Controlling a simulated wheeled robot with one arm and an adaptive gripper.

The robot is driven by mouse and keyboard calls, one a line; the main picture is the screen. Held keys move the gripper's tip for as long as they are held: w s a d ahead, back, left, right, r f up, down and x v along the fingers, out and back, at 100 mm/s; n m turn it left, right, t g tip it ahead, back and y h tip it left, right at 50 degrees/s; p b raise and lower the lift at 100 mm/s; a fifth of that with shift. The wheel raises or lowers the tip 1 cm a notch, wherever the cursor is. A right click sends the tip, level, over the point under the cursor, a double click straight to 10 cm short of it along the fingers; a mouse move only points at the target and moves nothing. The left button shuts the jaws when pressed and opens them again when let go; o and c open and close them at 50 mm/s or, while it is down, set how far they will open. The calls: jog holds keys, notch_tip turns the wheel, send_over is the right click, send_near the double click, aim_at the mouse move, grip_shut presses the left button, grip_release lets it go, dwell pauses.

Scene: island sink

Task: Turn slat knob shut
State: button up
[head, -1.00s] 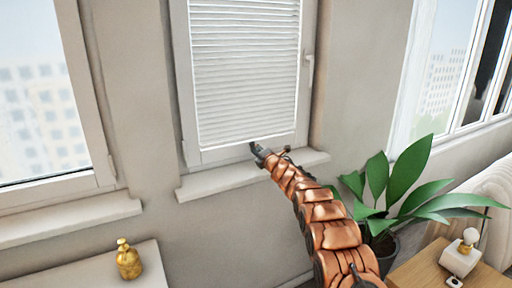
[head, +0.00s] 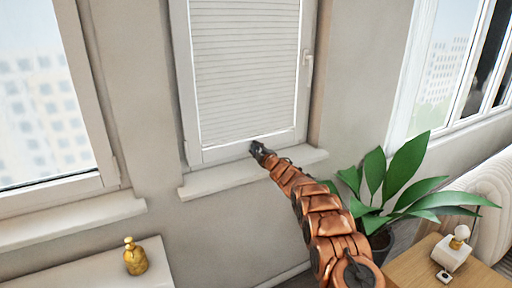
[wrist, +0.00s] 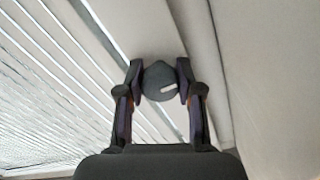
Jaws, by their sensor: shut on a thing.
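The slat knob (wrist: 160,82) is a dark grey, round knob with a white mark, seen in the wrist view on the lower part of the window frame. My gripper (wrist: 160,80) is shut on it, with one finger on each side. In the head view my gripper (head: 257,150) is at the bottom of the middle window, and the knob is hidden behind it. The window's slats (head: 245,70) look like a closed, even white surface in the head view. In the wrist view the slats (wrist: 50,85) show thin bright lines between them.
A window sill (head: 225,178) juts out just below my gripper. A window handle (head: 307,58) is on the frame's right side. A leafy plant (head: 405,185) stands right of my arm. A gold bottle (head: 135,258) stands on a white surface at lower left.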

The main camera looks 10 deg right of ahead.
jog(key=shift+m, duration=0.4)
jog(key=o, duration=1.2)
jog(key=shift+c, duration=0.2)
jog(key=shift+s, duration=0.15)
jog(key=v, duration=1.1)
jog(key=shift+s+d, duration=0.2)
jog(key=shift+s, duration=0.1)
jog(key=shift+r, duration=0.1)
